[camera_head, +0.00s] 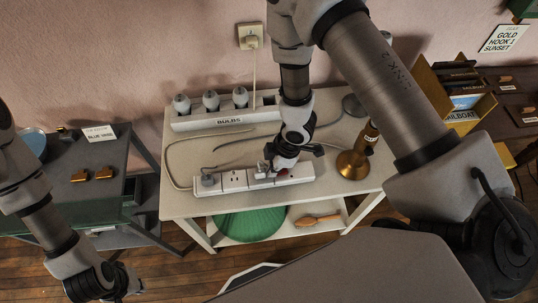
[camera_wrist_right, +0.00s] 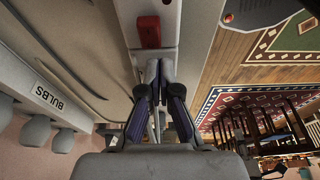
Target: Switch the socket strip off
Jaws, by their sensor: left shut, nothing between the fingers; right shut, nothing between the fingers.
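The white socket strip (camera_head: 237,181) lies along the front of a pale table, with a plug in its left end and its cord running back. A red rocker switch (camera_wrist_right: 149,32) shows on the strip in the right wrist view. My right gripper (camera_head: 279,168) is over the strip's right part, shut and empty. Its closed fingertips (camera_wrist_right: 159,65) point at the strip, close to the red switch; I cannot tell whether they touch. The gripper partly covers the switch end in the head view. My left gripper (camera_head: 122,288) is shut and empty, low at the left, away from the strip.
A white box of bulbs (camera_head: 224,120) stands behind the strip, below a wall socket (camera_head: 250,36). A brass lamp (camera_head: 353,164) stands to the right. A green shade (camera_head: 250,222) and brush (camera_head: 318,220) lie on the lower shelf. A dark side table (camera_head: 85,200) is left.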

